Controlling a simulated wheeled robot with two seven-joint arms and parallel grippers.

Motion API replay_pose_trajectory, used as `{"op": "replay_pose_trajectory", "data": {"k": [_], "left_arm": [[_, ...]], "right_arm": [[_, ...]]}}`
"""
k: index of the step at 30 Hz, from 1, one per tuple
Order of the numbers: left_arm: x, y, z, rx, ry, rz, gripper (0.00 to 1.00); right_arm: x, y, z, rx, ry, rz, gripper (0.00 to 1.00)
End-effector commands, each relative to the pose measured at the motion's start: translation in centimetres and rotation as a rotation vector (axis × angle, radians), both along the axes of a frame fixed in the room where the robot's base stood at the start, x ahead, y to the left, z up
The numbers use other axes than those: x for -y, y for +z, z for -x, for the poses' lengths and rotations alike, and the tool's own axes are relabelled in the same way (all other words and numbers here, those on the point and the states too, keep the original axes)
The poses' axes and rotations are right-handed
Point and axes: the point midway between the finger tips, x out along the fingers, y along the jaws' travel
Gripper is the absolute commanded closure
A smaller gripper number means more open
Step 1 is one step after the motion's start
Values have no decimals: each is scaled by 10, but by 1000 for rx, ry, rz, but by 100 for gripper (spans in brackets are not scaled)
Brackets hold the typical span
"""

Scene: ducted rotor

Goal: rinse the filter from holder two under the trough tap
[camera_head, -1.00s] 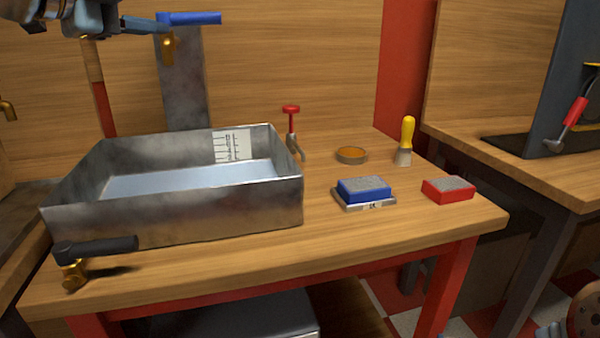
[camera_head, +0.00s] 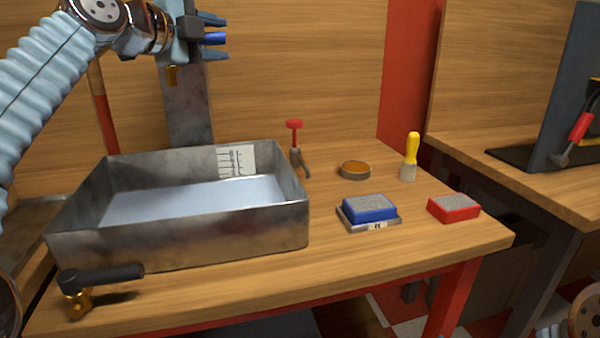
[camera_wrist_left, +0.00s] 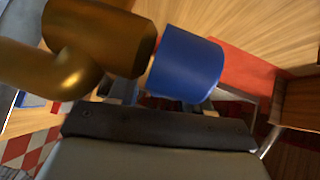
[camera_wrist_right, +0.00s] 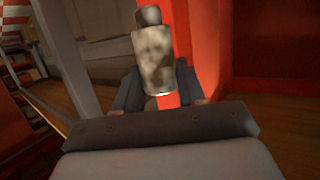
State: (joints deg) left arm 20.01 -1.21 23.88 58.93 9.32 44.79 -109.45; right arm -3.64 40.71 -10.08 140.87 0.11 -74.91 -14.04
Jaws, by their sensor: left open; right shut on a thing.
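The trough (camera_head: 275,225) is a grey metal box on the wooden bench. Its tap has a brass spout (camera_head: 172,75) and a blue handle (camera_head: 214,39) on a grey post behind it. The handle and brass body also show large in the left wrist view (camera_wrist_left: 186,62). My left gripper (camera_head: 215,37) is open, one finger above and one below the blue handle; contact is unclear. My right gripper (camera_wrist_right: 157,88) is shut on a stained pale cylinder with a dark end, apparently the filter (camera_wrist_right: 154,58). The head view does not show this gripper. No water stream shows.
A dark lever on a brass valve (camera_head: 103,277) is at the front left.

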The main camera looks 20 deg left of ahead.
Motion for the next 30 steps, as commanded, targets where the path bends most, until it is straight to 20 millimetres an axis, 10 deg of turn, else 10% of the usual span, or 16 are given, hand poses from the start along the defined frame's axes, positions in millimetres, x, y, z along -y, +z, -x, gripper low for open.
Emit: {"op": "replay_pose_trajectory", "data": {"k": [6,16,30], "left_arm": [[0,0,0,0,0,0,52],[0,0,0,0,-1,0,100],[4,-3,8,1,-133,4,100]], "right_arm": [[0,0,0,0,0,0,90],[0,0,0,0,0,0,90],[0,-19,0,0,0,0,90]]}}
